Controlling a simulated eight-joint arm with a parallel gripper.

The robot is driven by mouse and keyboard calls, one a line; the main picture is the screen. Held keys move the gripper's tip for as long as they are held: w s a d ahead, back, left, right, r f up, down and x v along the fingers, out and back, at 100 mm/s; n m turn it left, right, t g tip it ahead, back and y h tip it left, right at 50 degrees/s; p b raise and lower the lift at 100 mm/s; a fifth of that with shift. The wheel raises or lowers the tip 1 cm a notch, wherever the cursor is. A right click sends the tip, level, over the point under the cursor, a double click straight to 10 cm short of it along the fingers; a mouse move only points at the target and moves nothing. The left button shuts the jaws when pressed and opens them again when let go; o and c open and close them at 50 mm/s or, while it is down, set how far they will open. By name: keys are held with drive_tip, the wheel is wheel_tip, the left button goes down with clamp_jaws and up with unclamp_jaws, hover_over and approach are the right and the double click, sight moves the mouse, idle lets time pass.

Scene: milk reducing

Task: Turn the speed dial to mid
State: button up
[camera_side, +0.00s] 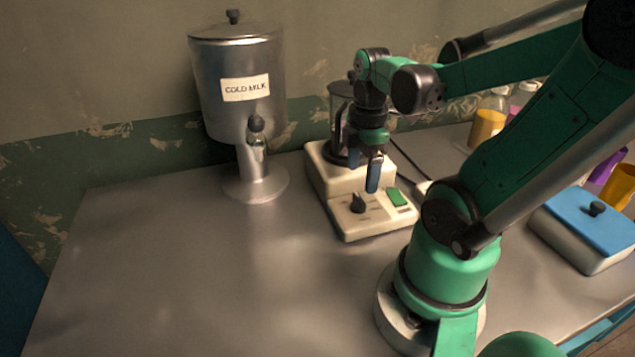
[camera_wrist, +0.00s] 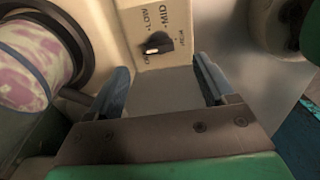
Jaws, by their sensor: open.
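The black speed dial (camera_side: 358,203) sits on the front panel of the cream blender base (camera_side: 346,228). In the wrist view the dial (camera_wrist: 157,43) has a white mark at its lower left, toward the OFF label; LOW, MID (camera_wrist: 176,15) and a partly legible HIGH label run around it. My gripper (camera_side: 363,180) is above the panel, pointing down, close to the dial in the side view. In the wrist view its two blue fingers (camera_wrist: 161,64) are spread and empty, with the dial ahead of the gap. I see no contact with the dial.
A green switch (camera_side: 396,197) is right of the dial. The blender jar (camera_side: 342,105) stands behind, partly hidden by my arm. A steel COLD MILK dispenser (camera_side: 240,85) stands left. A blue-lidded box (camera_side: 588,228) and cups are right. The table's front left is clear.

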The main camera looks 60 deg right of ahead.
sight(359, 198)
drive_tip(key=shift+f, duration=2.6)
clamp_jaws()
